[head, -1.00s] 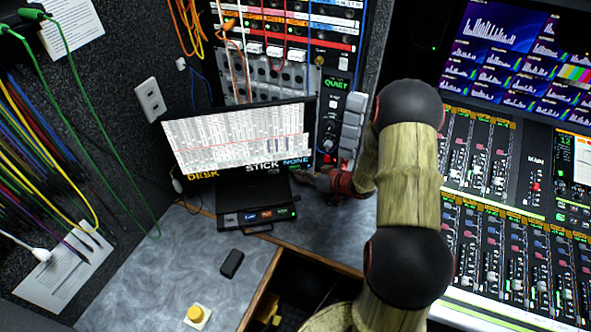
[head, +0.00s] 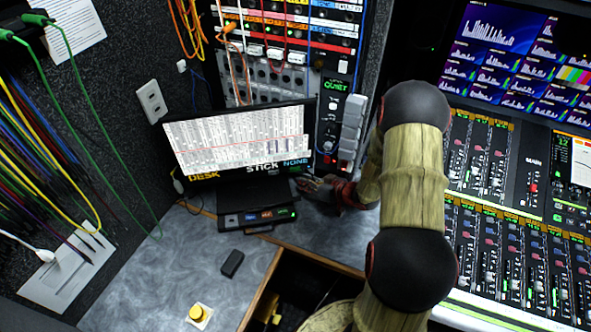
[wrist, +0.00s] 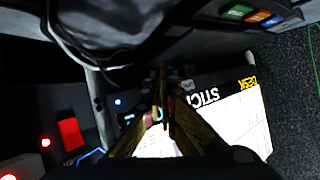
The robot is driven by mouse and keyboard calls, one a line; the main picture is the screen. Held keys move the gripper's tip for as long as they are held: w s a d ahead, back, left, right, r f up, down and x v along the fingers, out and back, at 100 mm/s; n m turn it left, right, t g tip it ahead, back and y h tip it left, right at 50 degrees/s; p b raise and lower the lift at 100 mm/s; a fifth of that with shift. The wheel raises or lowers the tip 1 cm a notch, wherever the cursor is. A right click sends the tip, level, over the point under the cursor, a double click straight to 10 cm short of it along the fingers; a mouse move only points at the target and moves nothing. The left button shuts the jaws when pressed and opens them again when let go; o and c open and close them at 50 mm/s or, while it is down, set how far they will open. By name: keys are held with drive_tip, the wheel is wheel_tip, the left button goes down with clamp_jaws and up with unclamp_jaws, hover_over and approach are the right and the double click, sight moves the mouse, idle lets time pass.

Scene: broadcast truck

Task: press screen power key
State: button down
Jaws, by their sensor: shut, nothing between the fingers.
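The screen (head: 240,138) stands upright at the back of the grey desk, lit with a white page and the words DESK, STICK and NONE along its lower edge. It also shows in the wrist view (wrist: 232,122), turned over. My gripper (head: 308,183) is just right of the screen's lower right corner, low over the desk. In the wrist view my gripper (wrist: 164,88) has its fingers together and empty, overlapping the screen's edge. I cannot make out the power key for certain; the fingers may hide it. Contact cannot be told.
A black box with lit buttons (head: 257,217) sits below the screen. A small black object (head: 232,263) and a yellow button (head: 197,313) are on the desk. A rack (head: 290,60) rises behind; a mixing console (head: 510,220) is on the right.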

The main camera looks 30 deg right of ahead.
drive_tip(key=shift+s+a+p, duration=0.3)
drive_tip(key=shift+s, duration=0.7)
drive_tip(key=shift+s+a+p, duration=0.25)
drive_tip(key=shift+s+a, duration=0.05)
drive_tip(key=shift+s, duration=0.65)
drive_tip(key=w+d+r+g+h, duration=0.1)
drive_tip(key=w+r+h, duration=0.1)
drive_tip(key=r, duration=0.4)
drive_tip(key=w+d+r+h, duration=0.2)
drive_tip(key=r+h, duration=0.1)
drive_tip(key=r, duration=0.3)
drive_tip(key=s+a+r+g+h, duration=0.15)
drive_tip(key=s+r, duration=0.25)
drive_tip(key=r, duration=0.7)
drive_tip(key=s+a+r+g, duration=0.1)
drive_tip(key=s+a+r, duration=0.2)
drive_tip(key=s+a, duration=0.3)
drive_tip(key=s+a+r+m+g+y, duration=0.1)
drive_tip(key=s+a+r, duration=0.2)
drive_tip(key=s+a, duration=0.3)
drive_tip(key=s+a+r+g+y, duration=0.1)
drive_tip(key=s+a+r, duration=0.2)
drive_tip(key=s, duration=0.9)
drive_tip(key=a, duration=0.3)
drive_tip(key=shift+s+a+r, duration=0.25)
drive_tip(key=shift+a+r, duration=0.15)
drive_tip(key=shift+g, duration=0.25)
